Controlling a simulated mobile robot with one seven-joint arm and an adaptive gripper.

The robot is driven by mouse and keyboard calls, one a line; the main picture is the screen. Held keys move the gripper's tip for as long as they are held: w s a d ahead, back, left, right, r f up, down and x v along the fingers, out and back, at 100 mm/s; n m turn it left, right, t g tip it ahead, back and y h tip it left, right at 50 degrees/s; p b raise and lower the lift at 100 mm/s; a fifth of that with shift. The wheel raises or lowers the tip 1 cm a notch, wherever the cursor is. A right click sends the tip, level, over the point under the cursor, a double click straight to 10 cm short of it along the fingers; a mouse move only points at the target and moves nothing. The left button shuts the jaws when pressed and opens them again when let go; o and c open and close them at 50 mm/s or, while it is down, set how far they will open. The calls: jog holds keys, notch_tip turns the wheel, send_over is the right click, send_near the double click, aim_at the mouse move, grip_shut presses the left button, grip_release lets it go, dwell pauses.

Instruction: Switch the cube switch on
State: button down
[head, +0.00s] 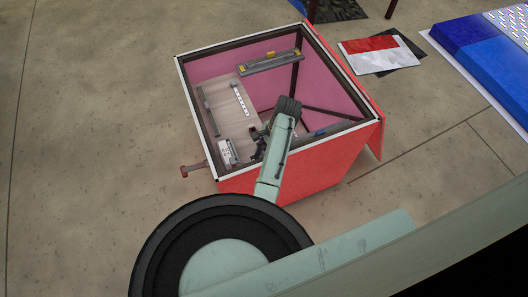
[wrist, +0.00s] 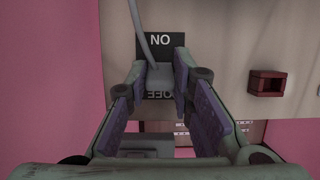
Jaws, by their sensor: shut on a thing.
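The cube switch (wrist: 159,77) is a small grey block in the wrist view, on a beige panel (wrist: 230,40) with a thin grey rod or cord rising from it. In the head view my gripper (head: 258,138) is down inside the open-topped red lightbox (head: 290,172); my arm hides the switch there.
The box has a white rim and pink inner walls. A grey bar (head: 270,61) lies at its far side. A red-brown square fitting (wrist: 267,84) sits on the panel to the right. A red handle (head: 193,170) sticks out at left.

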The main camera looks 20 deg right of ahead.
jog(key=h, duration=0.1)
jog(key=a+h, duration=0.1)
jog(key=h, duration=0.2)
jog(key=shift+s+a, duration=0.1)
jog(key=shift+a, duration=0.2)
jog(key=shift+a+f+h, duration=0.1)
jog(key=shift+a+h, duration=0.2)
jog(key=shift+h, duration=0.7)
jog(key=shift+a+f+h, duration=0.1)
jog(key=shift+a+h, duration=0.15)
jog(key=shift+h, duration=0.75)
jog(key=c, duration=1.4)
grip_release()
jog(key=shift+r, duration=0.15)
notch_tip(320, 180, up, 10)
